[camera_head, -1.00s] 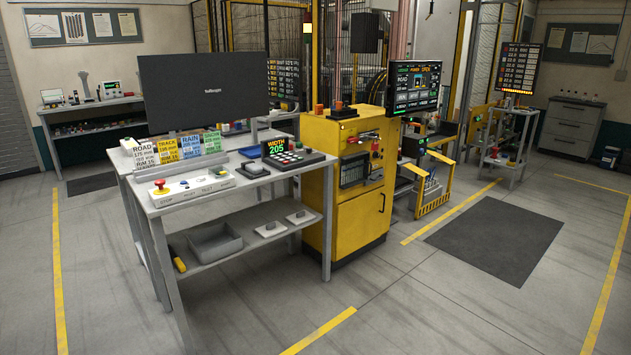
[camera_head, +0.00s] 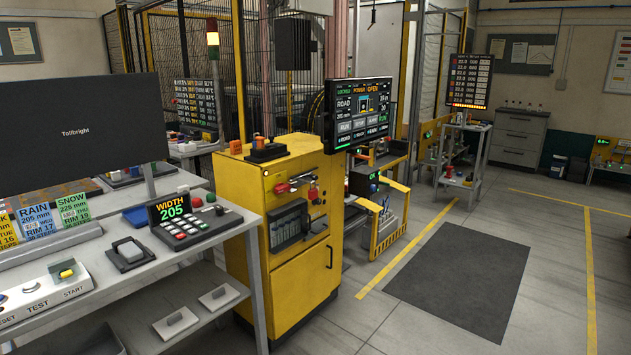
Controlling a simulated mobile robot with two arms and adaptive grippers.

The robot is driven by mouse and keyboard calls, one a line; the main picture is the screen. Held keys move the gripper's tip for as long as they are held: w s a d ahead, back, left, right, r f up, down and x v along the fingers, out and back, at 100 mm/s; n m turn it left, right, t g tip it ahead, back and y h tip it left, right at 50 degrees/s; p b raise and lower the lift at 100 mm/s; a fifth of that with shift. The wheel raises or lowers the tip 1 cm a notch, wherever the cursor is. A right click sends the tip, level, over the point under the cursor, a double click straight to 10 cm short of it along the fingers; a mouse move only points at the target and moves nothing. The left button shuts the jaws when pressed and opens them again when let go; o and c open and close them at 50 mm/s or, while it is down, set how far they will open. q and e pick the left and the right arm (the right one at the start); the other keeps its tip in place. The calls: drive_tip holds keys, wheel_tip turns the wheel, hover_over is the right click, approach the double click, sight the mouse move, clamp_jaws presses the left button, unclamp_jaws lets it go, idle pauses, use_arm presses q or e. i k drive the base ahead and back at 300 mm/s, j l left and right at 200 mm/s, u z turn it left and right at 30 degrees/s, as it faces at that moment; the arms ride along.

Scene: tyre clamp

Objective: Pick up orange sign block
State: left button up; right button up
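In the head view a yellow-orange sign block (camera_head: 6,232) stands on the grey workbench (camera_head: 125,276), cut off by the left edge of the picture. Only its right part shows, with part of its printed text. A blue RAIN block (camera_head: 37,221) and a green SNOW block (camera_head: 73,210) stand in the same row to its right. Neither of my grippers is in view.
A dark monitor (camera_head: 75,133) stands behind the blocks. A WIDTH 205 keypad (camera_head: 196,223) and a button box (camera_head: 42,291) lie on the bench. A yellow cabinet (camera_head: 290,245) adjoins the bench. Floor around the dark mat (camera_head: 460,278) is clear.

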sight(235, 146)
drive_tip(key=i+l+u, duration=0.35)
drive_tip(key=i, duration=0.15)
drive_tip(key=i+l+u, duration=0.25)
drive_tip(key=i+u, duration=0.15)
drive_tip(key=i, duration=0.1)
